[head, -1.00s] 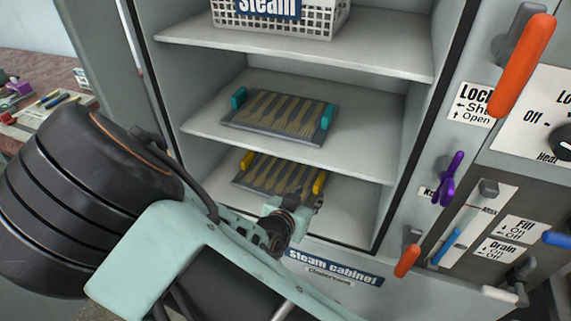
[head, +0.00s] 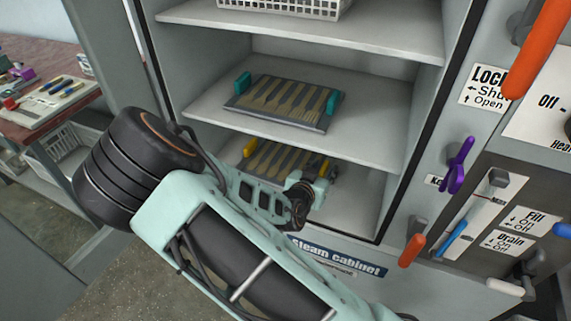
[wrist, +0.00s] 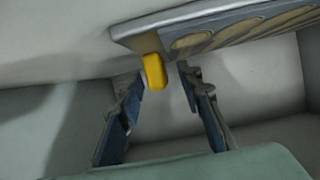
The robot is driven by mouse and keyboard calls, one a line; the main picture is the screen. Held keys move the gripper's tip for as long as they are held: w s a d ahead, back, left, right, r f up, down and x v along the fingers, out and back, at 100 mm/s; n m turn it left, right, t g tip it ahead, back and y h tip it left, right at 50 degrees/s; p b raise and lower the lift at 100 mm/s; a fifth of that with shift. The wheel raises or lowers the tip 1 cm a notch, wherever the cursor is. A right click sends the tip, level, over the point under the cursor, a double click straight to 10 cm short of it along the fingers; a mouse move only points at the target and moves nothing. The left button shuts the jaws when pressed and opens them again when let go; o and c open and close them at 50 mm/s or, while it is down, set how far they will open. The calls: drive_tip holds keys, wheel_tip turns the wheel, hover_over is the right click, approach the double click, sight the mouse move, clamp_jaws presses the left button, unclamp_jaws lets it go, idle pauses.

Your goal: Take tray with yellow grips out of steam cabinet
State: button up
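The tray with yellow grips (head: 272,158) lies on the lowest visible shelf of the open steam cabinet, holding several wooden spoon-like blanks. My arm covers part of it in the head view. My gripper (wrist: 163,74) is open, with its two fingers apart in the wrist view. One yellow grip (wrist: 154,71) shows just ahead of the fingertips, roughly between them, close to the left finger. I cannot tell whether they touch. In the head view my gripper (head: 318,172) is at the tray's right end.
A similar tray with teal grips (head: 278,103) lies on the shelf above, close over my gripper. A white basket (head: 300,8) stands on the top shelf. Orange handles (head: 412,250), a purple key (head: 457,165) and control levers line the panel at right. A side table (head: 45,110) stands at left.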

drive_tip(key=shift+w+d+f, duration=0.1)
drive_tip(key=shift+w, duration=0.2)
drive_tip(key=shift+c, duration=0.5)
clamp_jaws()
